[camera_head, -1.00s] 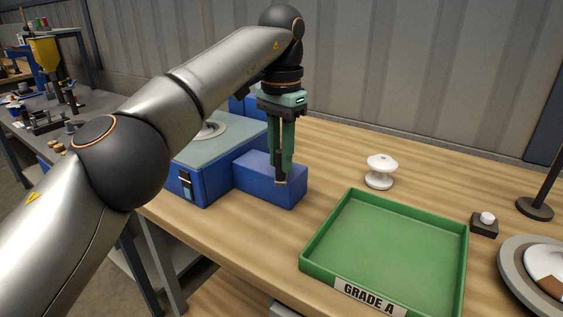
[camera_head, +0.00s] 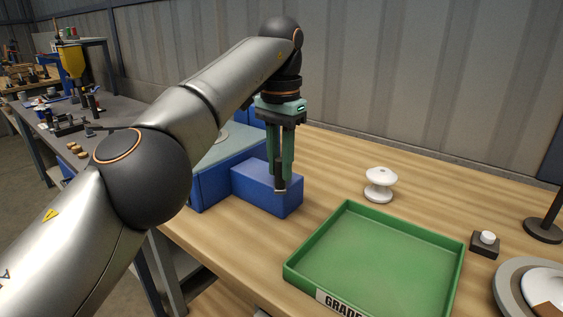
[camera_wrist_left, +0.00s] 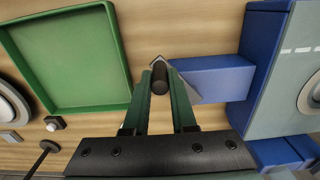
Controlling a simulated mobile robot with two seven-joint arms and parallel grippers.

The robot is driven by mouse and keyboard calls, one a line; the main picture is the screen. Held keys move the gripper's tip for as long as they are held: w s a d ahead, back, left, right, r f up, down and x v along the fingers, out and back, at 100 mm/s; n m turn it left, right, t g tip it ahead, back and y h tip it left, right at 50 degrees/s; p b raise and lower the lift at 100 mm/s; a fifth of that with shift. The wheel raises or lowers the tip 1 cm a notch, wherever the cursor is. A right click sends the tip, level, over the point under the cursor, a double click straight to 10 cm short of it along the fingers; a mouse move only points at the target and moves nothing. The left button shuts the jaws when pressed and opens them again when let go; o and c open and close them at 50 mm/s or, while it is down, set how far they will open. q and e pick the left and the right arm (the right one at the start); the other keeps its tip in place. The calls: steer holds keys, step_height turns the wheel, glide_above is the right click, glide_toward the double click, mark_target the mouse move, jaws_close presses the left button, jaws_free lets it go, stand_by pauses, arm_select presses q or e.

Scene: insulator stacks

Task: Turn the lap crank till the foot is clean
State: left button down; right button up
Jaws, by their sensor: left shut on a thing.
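The lap is a blue box with a grey-green top (camera_head: 230,150) and a smaller blue housing (camera_head: 258,184) at its side. My left gripper (camera_head: 280,188) points down at the front of that housing. In the left wrist view its fingers (camera_wrist_left: 159,85) are shut on a dark upright crank handle (camera_wrist_left: 159,79). A grey crank arm (camera_wrist_left: 184,84) runs from the handle toward the housing (camera_wrist_left: 220,78). A white insulator (camera_head: 380,184) stands upright on the bench, apart from the lap. The lap's disc (camera_wrist_left: 314,92) is partly visible. My right gripper is out of view.
A green tray (camera_head: 304,249) marked as a grade tray lies empty right of the lap. A dark block with a white button (camera_head: 486,243), a stand (camera_head: 543,230) and a round grey dish (camera_head: 508,293) are at the right. A cluttered grey bench (camera_head: 130,105) is behind left.

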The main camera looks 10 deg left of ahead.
arm_select(q)
steer(key=shift+a, duration=0.1)
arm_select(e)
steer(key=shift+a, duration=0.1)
arm_select(q)
steer(key=c, duration=0.7)
jaws_free()
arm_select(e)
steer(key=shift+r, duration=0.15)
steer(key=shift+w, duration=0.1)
